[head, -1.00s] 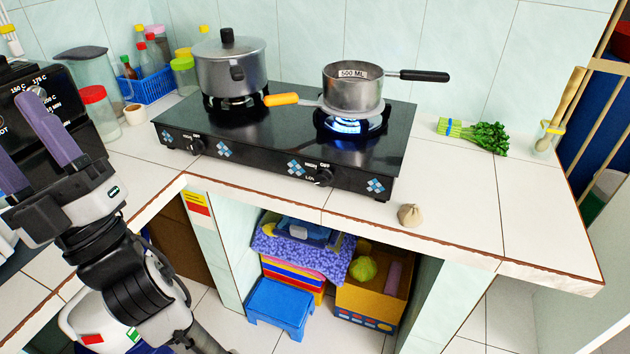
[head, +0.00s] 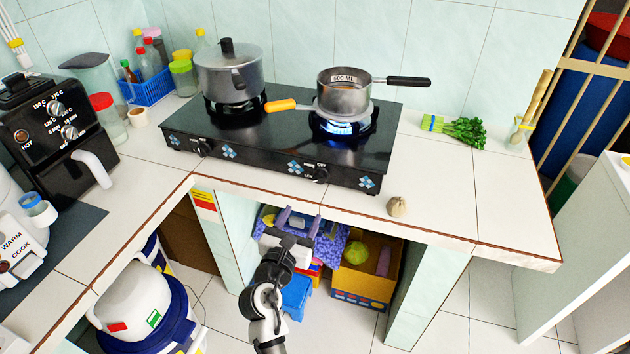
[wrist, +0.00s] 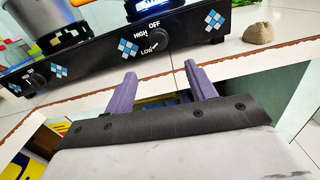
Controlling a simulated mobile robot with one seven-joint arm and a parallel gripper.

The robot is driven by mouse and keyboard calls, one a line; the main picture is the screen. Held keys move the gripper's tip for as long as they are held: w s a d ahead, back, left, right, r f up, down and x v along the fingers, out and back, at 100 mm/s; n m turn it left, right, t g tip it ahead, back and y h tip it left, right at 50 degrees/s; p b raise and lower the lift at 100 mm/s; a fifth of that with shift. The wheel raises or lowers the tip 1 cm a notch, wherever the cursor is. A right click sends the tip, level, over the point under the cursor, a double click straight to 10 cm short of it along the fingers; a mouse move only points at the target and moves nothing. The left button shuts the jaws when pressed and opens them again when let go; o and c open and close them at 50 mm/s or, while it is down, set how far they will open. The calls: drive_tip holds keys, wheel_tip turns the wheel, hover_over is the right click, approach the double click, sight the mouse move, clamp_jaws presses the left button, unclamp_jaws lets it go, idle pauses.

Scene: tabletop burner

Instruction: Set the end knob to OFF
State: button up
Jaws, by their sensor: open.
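The black two-burner stove (head: 270,149) has a knob at each end of its front. The right knob (head: 320,174) is black with HIGH, OFF and LOW labels; in the wrist view it shows just beyond my fingertips (wrist: 163,39). A blue flame (head: 338,127) burns under the right burner. The left knob (head: 204,149) also shows in the wrist view (wrist: 37,80); no flame is visible at the left burner. My gripper (head: 300,217) is open and empty, in front of and below the counter edge, apart from the right knob.
A small saucepan (head: 343,97) with 500 ML on it sits over the lit burner, and a lidded pot (head: 229,77) on the left burner. The tiled counter edge (head: 350,217) lies between my gripper and the stove.

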sight(318, 181)
drive_tip(key=p+x, duration=0.2)
drive_tip(key=x, duration=1.1)
drive_tip(key=c, duration=1)
